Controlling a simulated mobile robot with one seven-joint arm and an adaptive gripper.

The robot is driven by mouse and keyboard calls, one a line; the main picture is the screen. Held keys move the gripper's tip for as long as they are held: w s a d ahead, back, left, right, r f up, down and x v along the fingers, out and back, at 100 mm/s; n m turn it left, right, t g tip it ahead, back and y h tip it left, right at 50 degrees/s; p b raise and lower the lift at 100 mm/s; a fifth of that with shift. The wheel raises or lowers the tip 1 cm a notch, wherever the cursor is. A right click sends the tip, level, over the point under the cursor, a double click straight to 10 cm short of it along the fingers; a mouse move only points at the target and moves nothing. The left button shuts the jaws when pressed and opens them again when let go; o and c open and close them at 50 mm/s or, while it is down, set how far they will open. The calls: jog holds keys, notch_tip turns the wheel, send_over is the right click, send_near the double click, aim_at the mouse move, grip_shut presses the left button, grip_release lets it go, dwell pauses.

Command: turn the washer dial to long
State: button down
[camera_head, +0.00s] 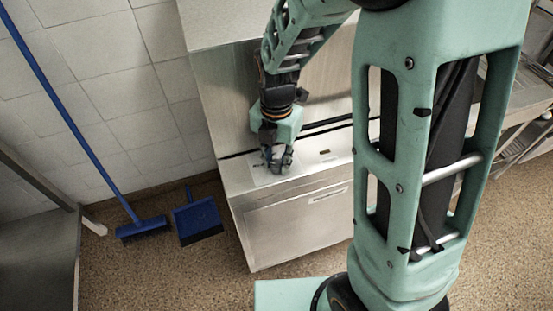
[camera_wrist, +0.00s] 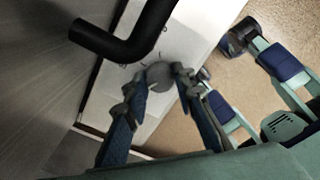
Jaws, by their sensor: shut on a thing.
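The washer (camera_head: 290,222) is a stainless steel box with a narrow control ledge along its front. The dial (camera_wrist: 160,84) is a small round grey knob on a pale panel in the wrist view. My gripper (camera_head: 277,164) reaches down onto the ledge, and in the head view its fingers hide the dial. In the wrist view my gripper (camera_wrist: 160,73) has its two fingertips on either side of the dial, shut on it. Markings curve around the dial, but they are too small to read, so the dial's setting cannot be told.
A black bent handle (camera_wrist: 130,45) passes close to the fingers in the wrist view. A blue broom (camera_head: 142,229) and a blue dustpan (camera_head: 198,219) stand left of the washer. A metal table (camera_head: 35,245) is at the far left. The floor between is clear.

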jog(key=shift+m, duration=0.4)
jog(key=m, duration=0.5)
jog(key=shift+m, duration=0.3)
jog(key=m, duration=0.3)
jog(key=shift+m+b, duration=0.3)
jog(key=shift+m, duration=0.1)
jog(key=m, duration=0.3)
jog(key=shift+m, duration=0.3)
jog(key=m, duration=1)
jog(key=shift+b, duration=0.35)
jog(key=c, duration=1.6)
grip_release()
